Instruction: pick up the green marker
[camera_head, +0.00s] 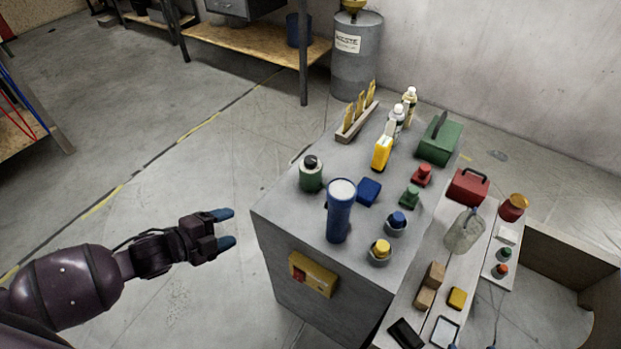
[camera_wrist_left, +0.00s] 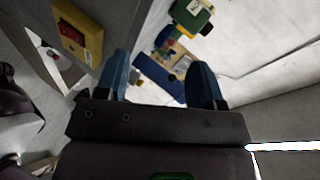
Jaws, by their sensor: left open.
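No plain pen-shaped green marker stands out. A small green knobbed piece (camera_head: 409,197) stands on the grey tabletop (camera_head: 285,213), between a similar red piece (camera_head: 421,175) and a blue-topped piece in a grey cup (camera_head: 397,223); it may be the green marker, but I cannot tell for sure. My left gripper (camera_head: 228,228) is open and empty, left of the table and well apart from that piece. In the left wrist view its blue fingertips (camera_wrist_left: 160,78) are spread, with small blurred objects beyond them. My right gripper is not in view.
A tall blue cylinder (camera_head: 340,212) and a green jar (camera_head: 311,174) stand at the table's near left. A yellow box (camera_head: 313,274) with a red part sits on the table's side. Bottles (camera_head: 396,122) and a green case (camera_head: 439,138) stand farther back. Floor around my gripper is clear.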

